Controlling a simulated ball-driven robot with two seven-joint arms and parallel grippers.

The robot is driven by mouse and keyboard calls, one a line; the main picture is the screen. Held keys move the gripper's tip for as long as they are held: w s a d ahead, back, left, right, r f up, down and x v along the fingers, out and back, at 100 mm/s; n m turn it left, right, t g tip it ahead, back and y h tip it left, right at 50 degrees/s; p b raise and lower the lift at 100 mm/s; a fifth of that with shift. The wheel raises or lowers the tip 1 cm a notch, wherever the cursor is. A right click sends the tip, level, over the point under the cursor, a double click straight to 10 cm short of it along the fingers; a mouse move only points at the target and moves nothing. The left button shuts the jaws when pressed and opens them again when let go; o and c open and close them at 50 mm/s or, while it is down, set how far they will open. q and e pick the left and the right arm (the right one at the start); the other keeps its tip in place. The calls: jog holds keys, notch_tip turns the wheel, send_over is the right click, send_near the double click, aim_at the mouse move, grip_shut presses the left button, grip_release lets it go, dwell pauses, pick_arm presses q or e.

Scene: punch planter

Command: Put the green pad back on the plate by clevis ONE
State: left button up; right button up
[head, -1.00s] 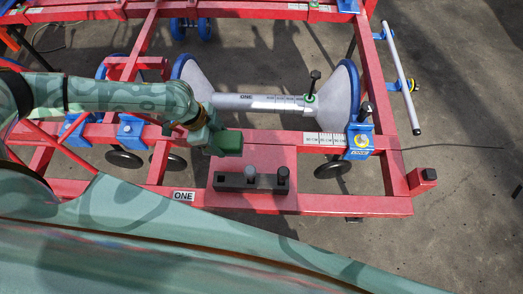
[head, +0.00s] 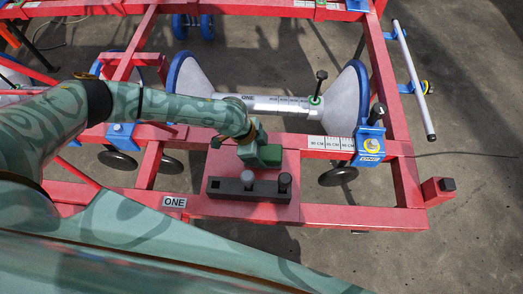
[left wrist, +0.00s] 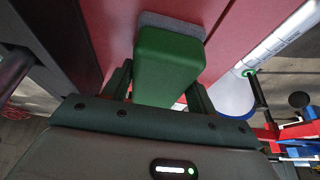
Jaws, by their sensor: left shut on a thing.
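My left gripper (head: 256,152) is shut on the green pad (head: 269,156), a small green block. In the left wrist view, the green pad (left wrist: 168,62) sits between the two fingers, with a grey layer at its far end. That end faces a red surface; I cannot tell if they touch. In the head view the pad is over the red plate (head: 289,160), behind the dark block. An ONE label (head: 174,202) is on the front beam. My right gripper is not in view.
The dark block (head: 225,187) with a grey peg and a black peg lies on the plate's front part. A grey roller marked ONE (head: 290,104) with blue-rimmed cones lies behind. A black-knobbed pin (head: 318,85) stands on it. Bare floor (head: 470,210) is at the right.

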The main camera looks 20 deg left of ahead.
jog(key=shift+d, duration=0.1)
pick_arm(q)
jog(key=shift+f, duration=0.15)
jog(key=o, duration=0.9)
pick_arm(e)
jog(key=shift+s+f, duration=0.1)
pick_arm(q)
jog(key=p+v, duration=0.3)
jog(key=v, duration=0.5)
jog(key=p+v, duration=0.3)
jog(key=v, duration=0.5)
jog(key=shift+s+d+r+p, duration=0.15)
jog(key=shift+r+p, duration=0.1)
jog(key=shift+p, duration=0.1)
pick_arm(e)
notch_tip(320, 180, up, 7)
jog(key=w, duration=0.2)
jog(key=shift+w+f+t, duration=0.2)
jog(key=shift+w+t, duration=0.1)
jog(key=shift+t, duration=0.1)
